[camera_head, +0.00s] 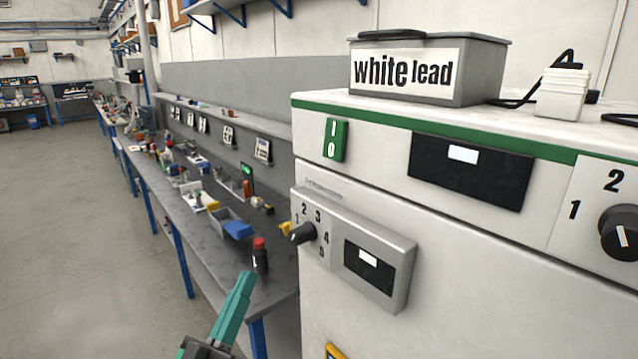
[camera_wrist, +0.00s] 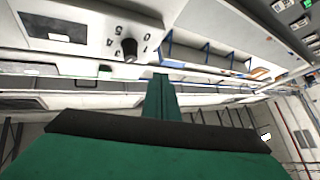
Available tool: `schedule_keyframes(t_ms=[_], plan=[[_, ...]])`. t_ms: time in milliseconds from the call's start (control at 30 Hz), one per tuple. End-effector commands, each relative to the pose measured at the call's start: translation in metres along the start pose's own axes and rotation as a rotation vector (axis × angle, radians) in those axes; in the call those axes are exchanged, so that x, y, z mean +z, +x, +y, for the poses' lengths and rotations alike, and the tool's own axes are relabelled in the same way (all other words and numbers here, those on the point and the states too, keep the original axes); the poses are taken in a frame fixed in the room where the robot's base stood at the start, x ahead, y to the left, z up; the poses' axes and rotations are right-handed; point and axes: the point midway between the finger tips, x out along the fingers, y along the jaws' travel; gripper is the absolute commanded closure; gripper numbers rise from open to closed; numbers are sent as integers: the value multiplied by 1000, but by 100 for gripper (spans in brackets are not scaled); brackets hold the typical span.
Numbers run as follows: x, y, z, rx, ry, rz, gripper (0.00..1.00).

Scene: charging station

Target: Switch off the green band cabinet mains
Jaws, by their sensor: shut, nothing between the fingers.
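The white cabinet (camera_head: 470,220) with a green band (camera_head: 430,124) along its top edge stands at the right in the head view. A green rocker switch (camera_head: 335,140) marked I above O sits on its front, at the upper left just under the band. I cannot tell which half is pressed in. My gripper (camera_head: 246,281), with teal fingers, is at the bottom of the head view, left of the cabinet and lower than the switch, apart from it. Its fingers are shut and empty; they also show in the wrist view (camera_wrist: 161,85).
A grey box with a black knob (camera_head: 303,233) numbered 1 to 5 juts out below the switch; this knob shows in the wrist view (camera_wrist: 129,48). Another knob (camera_head: 622,233) is far right. A "white lead" bin (camera_head: 480,65) stands on top. A cluttered workbench (camera_head: 190,220) runs left.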

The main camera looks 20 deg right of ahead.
Motion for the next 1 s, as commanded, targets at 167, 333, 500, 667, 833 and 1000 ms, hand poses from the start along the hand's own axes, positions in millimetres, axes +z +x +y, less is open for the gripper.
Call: schedule_keyframes(t_ms=[167, 333, 500, 667, 833, 1000], plan=[[-46, 26, 37, 166, 40, 12, 100], [-80, 40, 72, 307, 80, 15, 100], [-100, 45, 96, 398, 107, 14, 100], [-106, 46, 106, 435, 118, 12, 100], [-107, 46, 107, 438, 119, 11, 100], [-107, 46, 106, 437, 120, 12, 100]])
